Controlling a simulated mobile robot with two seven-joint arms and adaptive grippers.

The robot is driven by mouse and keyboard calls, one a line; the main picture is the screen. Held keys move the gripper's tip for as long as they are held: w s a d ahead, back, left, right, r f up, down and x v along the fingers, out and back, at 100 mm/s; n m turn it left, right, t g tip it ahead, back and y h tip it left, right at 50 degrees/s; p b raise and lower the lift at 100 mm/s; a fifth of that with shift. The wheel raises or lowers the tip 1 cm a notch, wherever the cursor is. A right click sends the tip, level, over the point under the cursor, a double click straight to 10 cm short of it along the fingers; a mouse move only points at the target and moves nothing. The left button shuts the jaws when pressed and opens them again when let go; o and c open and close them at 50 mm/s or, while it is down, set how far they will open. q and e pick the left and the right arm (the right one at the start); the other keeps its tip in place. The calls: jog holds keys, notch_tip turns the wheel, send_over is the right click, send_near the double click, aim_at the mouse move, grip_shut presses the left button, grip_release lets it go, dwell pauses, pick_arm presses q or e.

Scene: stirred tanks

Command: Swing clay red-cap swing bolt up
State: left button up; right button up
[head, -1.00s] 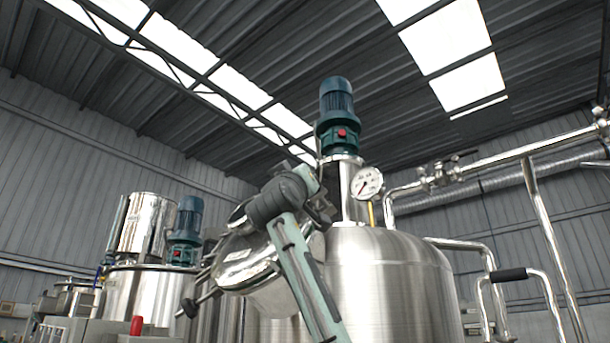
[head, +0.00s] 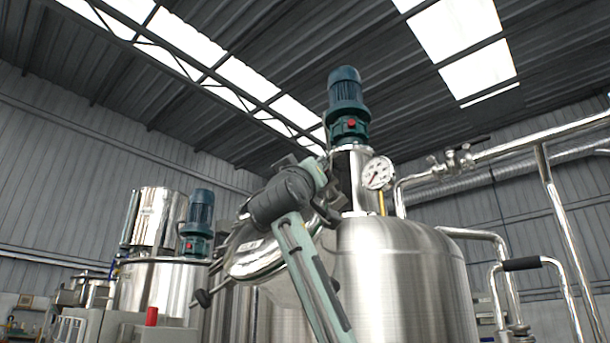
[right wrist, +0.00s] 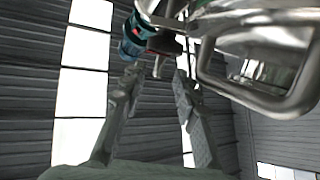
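The steel tank (head: 400,275) fills the right middle of the head view. A shiny round lid (head: 255,258) shows tilted at its left, partly behind my arm. My right gripper (right wrist: 157,77) shows two grey fingers standing apart with nothing clearly between them. A dark red piece (right wrist: 164,43) lies just beyond the fingertips beside a thin rod; I cannot tell for sure that it is the clay red-cap swing bolt. No swing bolt can be made out in the head view, where my arm covers the tank's near upper side. My left gripper is not in view.
A teal motor (head: 348,105) and a pressure gauge (head: 378,173) stand on the tank top. A bent steel handle (right wrist: 285,103) is close right of the fingers. A rod with a black knob (head: 203,297) sticks out left of the lid. Pipes (head: 500,160) run at the right.

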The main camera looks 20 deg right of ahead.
jog(key=v, duration=0.9)
jog(key=shift+w, duration=0.1)
